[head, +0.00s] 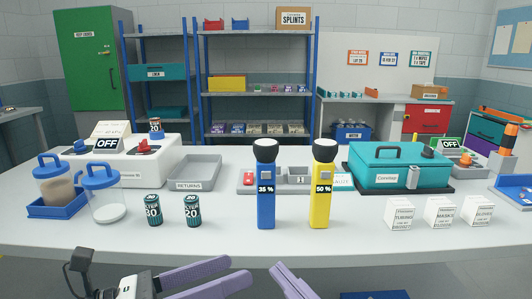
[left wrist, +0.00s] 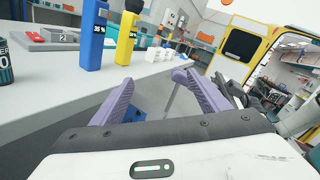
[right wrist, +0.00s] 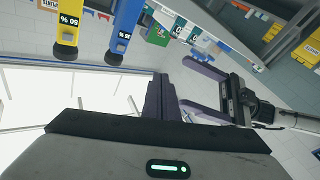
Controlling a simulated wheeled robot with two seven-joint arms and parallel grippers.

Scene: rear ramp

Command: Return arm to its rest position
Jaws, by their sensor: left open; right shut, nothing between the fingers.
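My left gripper (head: 239,268) is low at the front of the white table in the head view, its two purple fingers apart with nothing between them. The left wrist view shows the same open fingers (left wrist: 153,80) beside the table's front edge. My right gripper (head: 279,266) shows at the bottom edge of the head view, just right of the left one. In the right wrist view its purple fingers (right wrist: 160,80) are together and hold nothing. That view also shows the left gripper's spread fingers close by. Most of the right arm is out of the head view.
A blue torch-like device (head: 266,195) and a yellow one (head: 322,195) stand upright near the table's front edge. Two dark canisters (head: 153,211) and lidded jars are left. White boxes (head: 399,214) and a teal case (head: 385,165) are right. The grippers touch none of these.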

